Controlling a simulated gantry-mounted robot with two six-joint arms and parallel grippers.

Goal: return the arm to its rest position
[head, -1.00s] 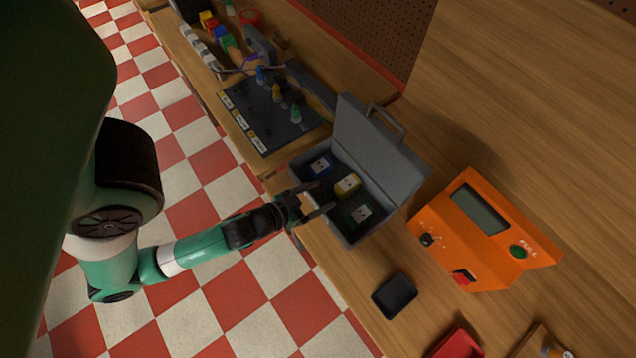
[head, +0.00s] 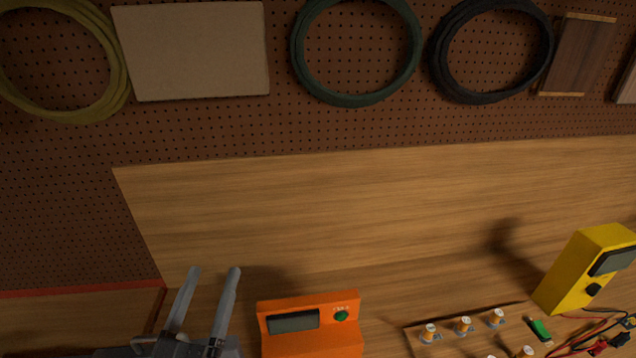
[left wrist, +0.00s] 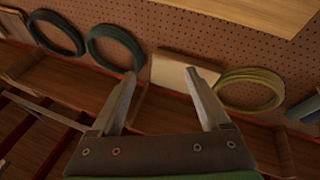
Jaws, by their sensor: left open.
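My left gripper (head: 211,270) shows at the bottom left of the head view, its two grey fingers spread apart and pointing up the picture. In the left wrist view, the same gripper (left wrist: 160,72) has its fingers wide apart with nothing between them. The wall behind it shows through the gap. Most of my left arm is out of the head view. My right gripper is in neither view.
An orange tester (head: 310,325) stands on the wooden bench right of the gripper. A yellow meter (head: 585,270) and a board with several terminals (head: 464,326) lie farther right. A pegboard (head: 200,130) with coils and a beige panel (head: 192,50) stands behind.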

